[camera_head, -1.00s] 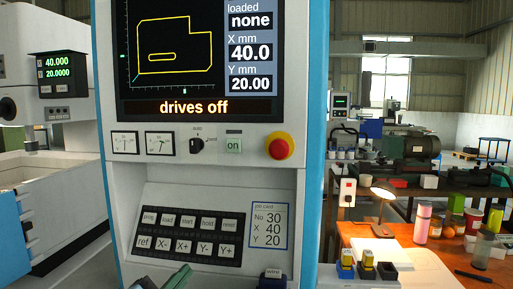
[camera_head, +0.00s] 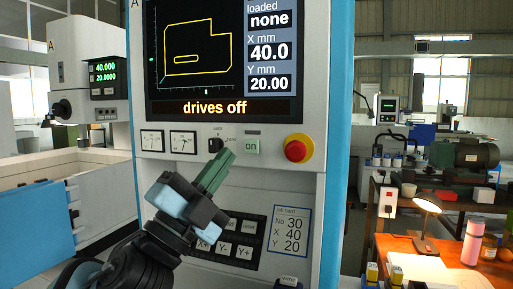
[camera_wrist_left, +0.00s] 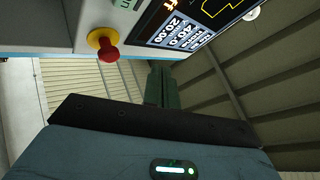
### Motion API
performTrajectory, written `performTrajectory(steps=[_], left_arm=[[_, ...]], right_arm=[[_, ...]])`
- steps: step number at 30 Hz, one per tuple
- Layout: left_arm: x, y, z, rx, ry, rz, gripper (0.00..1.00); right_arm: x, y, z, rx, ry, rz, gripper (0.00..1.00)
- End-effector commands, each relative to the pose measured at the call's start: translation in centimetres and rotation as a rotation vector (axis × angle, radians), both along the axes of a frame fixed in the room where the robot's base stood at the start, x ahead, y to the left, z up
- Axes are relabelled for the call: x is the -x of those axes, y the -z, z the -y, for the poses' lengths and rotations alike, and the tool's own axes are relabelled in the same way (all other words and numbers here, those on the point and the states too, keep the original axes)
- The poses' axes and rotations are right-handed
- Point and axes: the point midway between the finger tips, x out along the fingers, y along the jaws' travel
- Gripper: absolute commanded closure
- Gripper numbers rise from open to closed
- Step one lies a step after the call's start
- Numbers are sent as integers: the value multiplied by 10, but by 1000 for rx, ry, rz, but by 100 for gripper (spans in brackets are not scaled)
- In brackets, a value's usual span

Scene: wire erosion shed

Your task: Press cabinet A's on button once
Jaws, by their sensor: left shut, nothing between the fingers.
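The pale green on button (camera_head: 251,146) sits on the front panel of cabinet A (camera_head: 340,130), left of the red emergency stop (camera_head: 296,150). The screen (camera_head: 222,60) above it reads "drives off". My left gripper (camera_head: 229,156) is shut and empty, its green fingers pointing up and right. In the head view its tips are just left of and below the on button; they look apart from it, but the depth is hard to tell. The fingers also show in the left wrist view (camera_wrist_left: 161,75); the on button (camera_wrist_left: 123,4) is cut by the top edge there. My right gripper is out of view.
A black rotary switch (camera_head: 215,145) and two dials (camera_head: 168,142) are left of the on button. My arm covers part of the black keypad (camera_head: 250,228) below. An orange workbench (camera_head: 408,245) with a lamp (camera_head: 427,205) stands at the right.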

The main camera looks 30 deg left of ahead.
Motion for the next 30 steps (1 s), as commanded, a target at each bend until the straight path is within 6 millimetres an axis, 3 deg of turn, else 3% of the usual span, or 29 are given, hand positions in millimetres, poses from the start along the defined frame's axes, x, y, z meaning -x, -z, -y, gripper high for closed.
performTrajectory(steps=[11,18,30], left_arm=[[-10,3,-2,1,-2,-4,100],[-33,4,-8,1,-2,-5,100],[-76,0,-19,3,-1,-1,100]], right_arm=[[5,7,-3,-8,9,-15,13],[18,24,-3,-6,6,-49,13],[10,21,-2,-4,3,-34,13]])
